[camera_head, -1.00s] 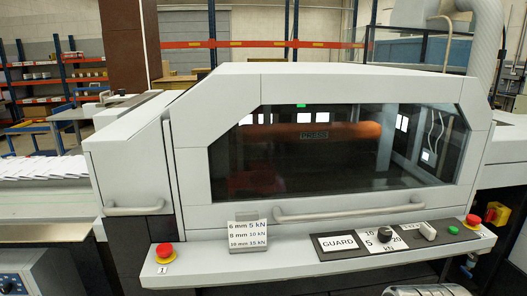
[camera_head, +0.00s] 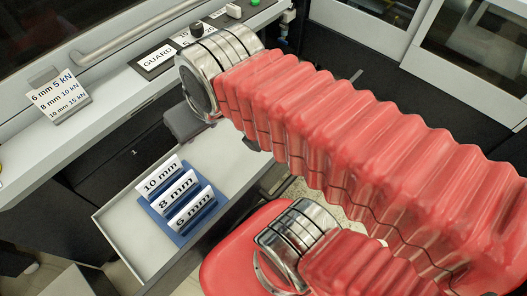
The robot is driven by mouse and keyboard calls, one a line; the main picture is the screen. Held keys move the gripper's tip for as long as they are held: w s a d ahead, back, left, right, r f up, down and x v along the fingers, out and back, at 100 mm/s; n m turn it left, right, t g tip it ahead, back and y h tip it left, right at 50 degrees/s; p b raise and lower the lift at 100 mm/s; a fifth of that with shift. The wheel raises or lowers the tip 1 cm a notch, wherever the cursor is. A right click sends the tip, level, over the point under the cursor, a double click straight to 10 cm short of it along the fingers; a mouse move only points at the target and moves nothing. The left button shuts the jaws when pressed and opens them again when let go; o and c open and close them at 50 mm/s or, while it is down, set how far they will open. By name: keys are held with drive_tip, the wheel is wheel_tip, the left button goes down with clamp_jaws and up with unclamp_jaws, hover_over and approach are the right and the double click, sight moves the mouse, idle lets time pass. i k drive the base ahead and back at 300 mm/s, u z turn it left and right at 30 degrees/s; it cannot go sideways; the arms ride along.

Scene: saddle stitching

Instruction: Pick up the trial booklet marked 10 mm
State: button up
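The trial booklet marked 10 mm (camera_head: 160,178) stands tilted in a blue rack (camera_head: 184,238), at the top end of a row. Below it in the same rack are the booklets marked 8 mm (camera_head: 175,188) and 6 mm (camera_head: 192,211). The rack sits on a pale open tray (camera_head: 124,238). My arm in ribbed red covers crosses the right side. A grey part at my arm's end (camera_head: 184,124) shows above the tray, apart from the booklets. The arm hides most of it, so I cannot see whether the gripper is open.
A card listing 6, 8 and 10 mm with kN values (camera_head: 60,97) stands on the machine's ledge (camera_head: 38,140). The GUARD label (camera_head: 158,58) and a black knob (camera_head: 196,29) are on the ledge further right. A long handle (camera_head: 130,38) runs above it.

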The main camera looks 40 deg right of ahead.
sight(156, 180)
drive_tip(key=z, duration=0.1)
drive_tip(key=k, duration=1.4)
drive_tip(key=u, duration=0.35)
